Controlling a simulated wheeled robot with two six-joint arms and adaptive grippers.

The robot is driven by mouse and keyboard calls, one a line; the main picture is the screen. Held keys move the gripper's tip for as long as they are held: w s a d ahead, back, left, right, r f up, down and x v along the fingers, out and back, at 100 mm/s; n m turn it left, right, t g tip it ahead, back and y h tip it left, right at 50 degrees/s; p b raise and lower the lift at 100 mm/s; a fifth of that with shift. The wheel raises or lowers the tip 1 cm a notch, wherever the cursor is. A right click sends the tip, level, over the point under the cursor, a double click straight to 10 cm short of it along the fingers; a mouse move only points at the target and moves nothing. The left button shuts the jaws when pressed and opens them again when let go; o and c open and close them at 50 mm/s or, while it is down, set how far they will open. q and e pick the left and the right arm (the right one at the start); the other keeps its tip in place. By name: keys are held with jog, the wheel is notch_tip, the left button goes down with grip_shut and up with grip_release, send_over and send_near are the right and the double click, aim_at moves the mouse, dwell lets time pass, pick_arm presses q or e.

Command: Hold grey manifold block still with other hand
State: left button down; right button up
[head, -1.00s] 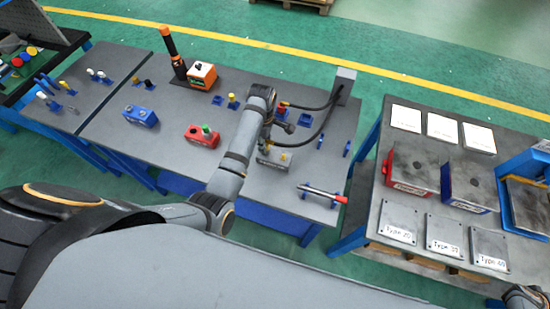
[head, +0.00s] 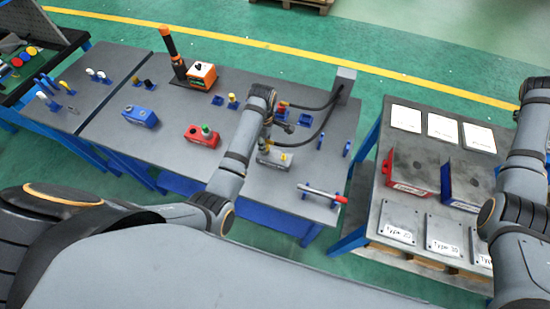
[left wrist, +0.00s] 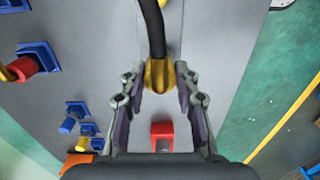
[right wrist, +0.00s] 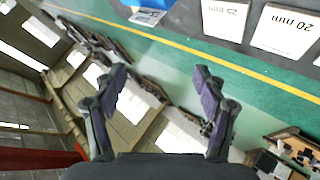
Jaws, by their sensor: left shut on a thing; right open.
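The grey manifold block (head: 275,158) stands on the bench (head: 180,115), with a yellow fitting on top and a pale label on its front. My left gripper (head: 277,122) is just behind it in the head view. In the left wrist view the left gripper (left wrist: 158,85) is shut on a yellow hose fitting (left wrist: 158,74) at the end of a black hose (left wrist: 152,25). My right gripper (right wrist: 160,82) is open and empty, above the floor. The head view shows my right arm at the right, with its gripper out of frame.
A grey post (head: 344,82) carries black hoses. A red box (head: 202,136), a blue box (head: 140,116) and an orange box (head: 202,75) stand on the bench. A rod with a red end (head: 322,193) lies at the front right. A second table (head: 375,225) holds plates and bins.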

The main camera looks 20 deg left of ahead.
aim_at(290, 163)
jog(key=w+a+r+n+t+y, duration=0.2)
jog(key=w+a+r+y, duration=0.15)
jog(key=a+r, duration=0.65)
jog(key=w+a+r+n+t+y, duration=0.15)
jog(key=w+a+r, duration=0.25)
jog(key=a+r, duration=0.65)
jog(key=a+n+y, duration=0.2)
jog(key=a, duration=0.1)
jog(key=s+a+f+n+g+y, duration=0.1)
jog(key=s+a+f+n+y, duration=0.15)
jog(key=a+f, duration=0.5)
jog(key=s+a+f+n+g+y, duration=0.1)
jog(key=s+a+f+n+y, duration=0.3)
jog(key=f, duration=0.7)
jog(key=a+f+n+g, duration=0.2)
jog(key=a+f, duration=0.5)
jog(key=f, duration=0.2)
jog(key=s+a+f+n+g+y, duration=0.1)
jog(key=s+a+f+n+y, duration=0.1)
jog(key=s+a+f, duration=0.3)
jog(key=s+a+f+n+g+y, duration=0.1)
jog(key=s+a+f+n+y, duration=0.1)
jog(key=s+a+f, duration=0.4)
jog(key=s+a+f+n+g+y, duration=0.2)
jog(key=s+a+f, duration=0.4)
jog(key=s+f, duration=0.1)
jog(key=shift+s+y, duration=0.35)
jog(key=shift+s, duration=0.25)
jog(key=shift+x, duration=4.5)
jog(key=shift+c, duration=0.3)
